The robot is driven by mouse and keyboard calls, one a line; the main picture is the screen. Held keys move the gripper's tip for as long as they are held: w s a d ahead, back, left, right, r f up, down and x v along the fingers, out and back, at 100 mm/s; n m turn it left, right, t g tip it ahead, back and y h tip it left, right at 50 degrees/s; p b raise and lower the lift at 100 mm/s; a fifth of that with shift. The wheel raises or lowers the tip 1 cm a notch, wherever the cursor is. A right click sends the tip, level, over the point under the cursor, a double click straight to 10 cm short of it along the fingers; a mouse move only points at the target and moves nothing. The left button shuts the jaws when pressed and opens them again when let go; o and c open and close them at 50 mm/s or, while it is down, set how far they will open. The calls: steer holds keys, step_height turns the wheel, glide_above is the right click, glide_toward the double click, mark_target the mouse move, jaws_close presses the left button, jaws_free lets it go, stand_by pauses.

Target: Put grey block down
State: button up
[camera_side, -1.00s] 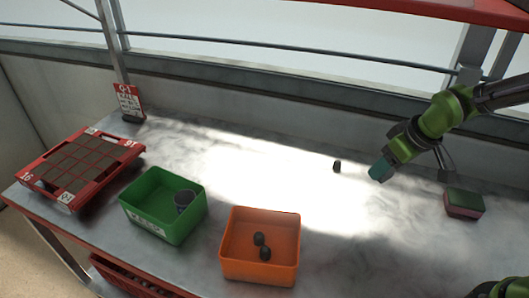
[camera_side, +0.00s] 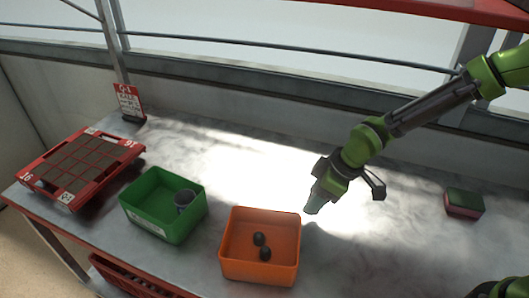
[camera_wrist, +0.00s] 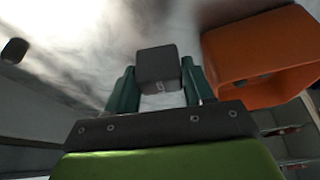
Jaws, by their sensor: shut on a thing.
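My gripper (camera_side: 314,204) is above the table, just right of and behind the orange bin in the side view. In the wrist view its two teal fingers are shut on a grey block (camera_wrist: 157,66), which sits between the fingertips. In the side view I cannot make out the held block apart from the fingers. What lies directly beneath the block is hard to tell.
The orange bin (camera_side: 232,232), with two dark pieces inside, is close by. A green bin (camera_side: 150,221) holding a grey cup, a red tray (camera_side: 95,187) and a sign (camera_side: 129,100) are left. A sponge (camera_side: 464,203) lies right. A dark block (camera_wrist: 15,50) shows in the wrist view.

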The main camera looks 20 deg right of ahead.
steer(key=w+a, duration=0.1)
steer(key=w, duration=0.1)
steer(key=w+a, duration=0.1)
steer(key=w, duration=0.1)
steer(key=w+a, duration=0.1)
steer(key=w, duration=0.1)
steer(key=shift+w+f, duration=0.25)
steer(key=shift+f, duration=1.85)
steer(key=shift+s+f, duration=0.1)
steer(key=o, duration=1)
steer(key=shift+o, duration=0.2)
